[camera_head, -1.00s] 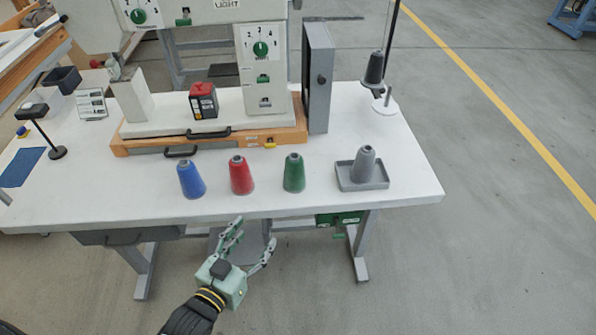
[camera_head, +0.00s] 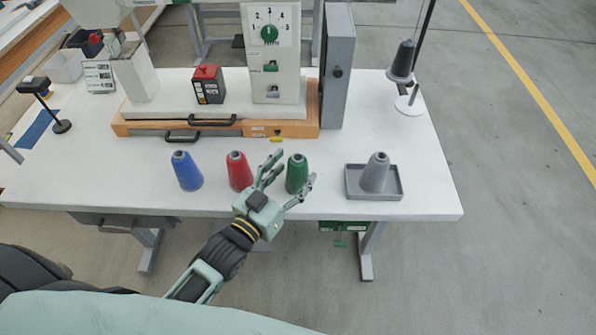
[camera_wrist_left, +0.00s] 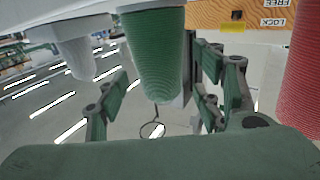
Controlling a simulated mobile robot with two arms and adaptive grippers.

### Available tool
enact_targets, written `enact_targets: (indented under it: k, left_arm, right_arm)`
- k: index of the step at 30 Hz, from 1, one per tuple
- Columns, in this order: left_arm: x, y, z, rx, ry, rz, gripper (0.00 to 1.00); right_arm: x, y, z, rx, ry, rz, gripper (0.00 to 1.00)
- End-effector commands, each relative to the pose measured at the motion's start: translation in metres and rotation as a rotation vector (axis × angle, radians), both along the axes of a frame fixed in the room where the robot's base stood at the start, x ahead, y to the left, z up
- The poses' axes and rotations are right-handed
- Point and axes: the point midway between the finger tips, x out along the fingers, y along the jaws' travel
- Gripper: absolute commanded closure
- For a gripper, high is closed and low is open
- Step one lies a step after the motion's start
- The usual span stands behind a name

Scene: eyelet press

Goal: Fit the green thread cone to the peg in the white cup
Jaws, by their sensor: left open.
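The green thread cone (camera_head: 297,175) stands upright near the table's front edge, between the red cone and the grey tray. My left gripper (camera_head: 291,172) is open just in front of it, one finger to its left and another at its right. In the left wrist view the green cone (camera_wrist_left: 155,60) shows between the open fingers (camera_wrist_left: 158,98); I cannot tell whether they touch it. The white cup (camera_head: 409,106) is at the table's right side, looking like a shallow round dish with a short grey peg (camera_head: 414,94). My right gripper is not in view.
A red cone (camera_head: 239,172) and a blue cone (camera_head: 186,171) stand to the left. A grey cone (camera_head: 376,172) stands in a grey tray (camera_head: 354,194) to the right. Another dark grey cone (camera_head: 402,60) sits by a thin pole near the cup. A grey box (camera_head: 337,80) stands behind.

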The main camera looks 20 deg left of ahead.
Motion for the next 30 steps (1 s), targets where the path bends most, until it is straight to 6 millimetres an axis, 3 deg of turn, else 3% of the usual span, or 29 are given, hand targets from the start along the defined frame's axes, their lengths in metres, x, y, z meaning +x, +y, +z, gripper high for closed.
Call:
enact_targets:
  k: [4,12,30]
  left_arm:
    - [0.017,-0.005,0.001,0.000,-0.001,-0.001,0.39]
    - [0.021,-0.006,0.000,0.000,0.000,-0.001,0.39]
    - [0.020,-0.006,0.000,0.000,0.001,-0.001,0.91]
  right_arm:
    - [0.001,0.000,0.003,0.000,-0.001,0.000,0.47]
    - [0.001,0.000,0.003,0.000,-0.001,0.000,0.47]
    - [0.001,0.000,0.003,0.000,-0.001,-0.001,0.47]
